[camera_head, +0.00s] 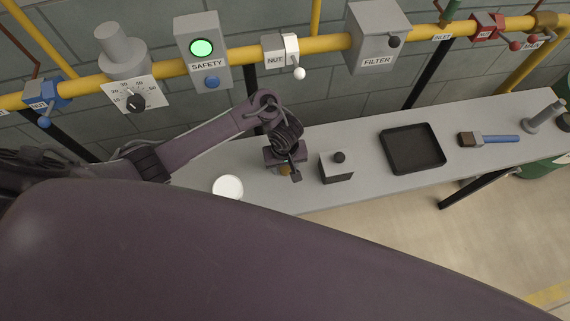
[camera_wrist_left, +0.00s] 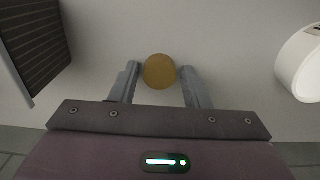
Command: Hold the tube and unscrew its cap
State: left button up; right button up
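My left gripper (camera_head: 285,170) points down over the grey bench, between a small grey box and a white round object. In the left wrist view, its two fingers (camera_wrist_left: 160,84) are apart, one on each side of a round orange-brown top (camera_wrist_left: 159,72). A small gap shows beside each fingertip. A bit of the same orange-brown piece (camera_head: 285,170) shows below the gripper in the head view. It may be the tube's cap; the tube body is hidden beneath it or behind the gripper. My right gripper is not in view.
The grey box with a black knob (camera_head: 337,169) and the white round object (camera_head: 228,187) stand close on either side. A black tray (camera_head: 413,148), a blue-handled brush (camera_head: 488,139) and a grey cylinder (camera_head: 541,117) are farther right. Yellow pipes (camera_head: 330,43) run behind the bench.

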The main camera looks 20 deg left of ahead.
aim_at(285, 168)
pick_arm(q)
jog(key=shift+o, duration=0.5)
jog(key=shift+r, duration=0.1)
notch_tip(285, 168, up, 6)
jog(key=p, duration=0.3)
jog(key=shift+r, duration=0.2)
notch_tip(285, 168, up, 6)
jog(key=p, duration=0.5)
jog(key=shift+f+p, duration=0.1)
jog(key=shift+p, duration=0.3)
jog(key=shift+f, duration=0.1)
